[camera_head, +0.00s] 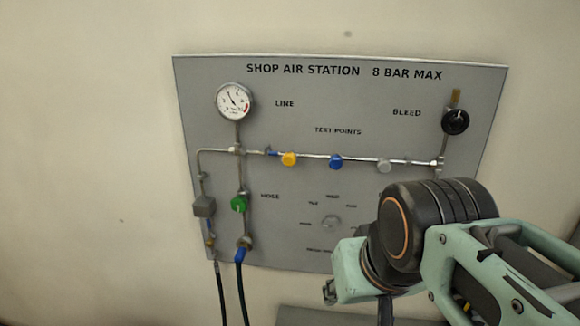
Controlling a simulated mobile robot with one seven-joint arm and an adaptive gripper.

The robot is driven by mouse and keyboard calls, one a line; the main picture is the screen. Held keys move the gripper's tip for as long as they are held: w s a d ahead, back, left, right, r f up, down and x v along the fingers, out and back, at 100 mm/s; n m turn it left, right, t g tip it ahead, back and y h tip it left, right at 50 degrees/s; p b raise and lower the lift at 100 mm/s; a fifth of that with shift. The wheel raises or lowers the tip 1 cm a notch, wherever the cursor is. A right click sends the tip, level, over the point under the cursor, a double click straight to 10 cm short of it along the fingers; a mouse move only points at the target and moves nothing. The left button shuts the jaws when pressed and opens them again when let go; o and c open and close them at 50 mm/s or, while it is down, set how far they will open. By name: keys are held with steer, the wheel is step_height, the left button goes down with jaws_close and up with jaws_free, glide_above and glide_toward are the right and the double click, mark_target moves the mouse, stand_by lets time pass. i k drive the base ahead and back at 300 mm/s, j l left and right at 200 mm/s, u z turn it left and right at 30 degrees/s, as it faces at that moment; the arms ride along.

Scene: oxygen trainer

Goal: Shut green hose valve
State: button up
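The green hose valve (239,204) is a round green knob on the vertical pipe at the lower left of the grey panel (300,225), left of the HOSE label. A blue fitting (240,254) and a dark hose (242,295) hang below it. I cannot tell the valve's turn position. My arm reaches in at the lower right, well right of the green valve and apart from it. My gripper's fingers do not show; they are hidden behind the arm or below the picture.
A gauge (235,101) sits above the green valve. Yellow (289,159), blue (336,161) and grey (384,165) knobs line the horizontal pipe. A black bleed knob (455,121) is at upper right. A grey box (204,206) stands just left of the green valve. My arm covers the panel's lower right.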

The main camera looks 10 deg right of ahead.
mark_target(238, 204)
steer(key=l+u, duration=0.2)
steer(key=u, duration=0.25)
steer(key=k+l+u, duration=0.15)
steer(key=u, duration=0.25)
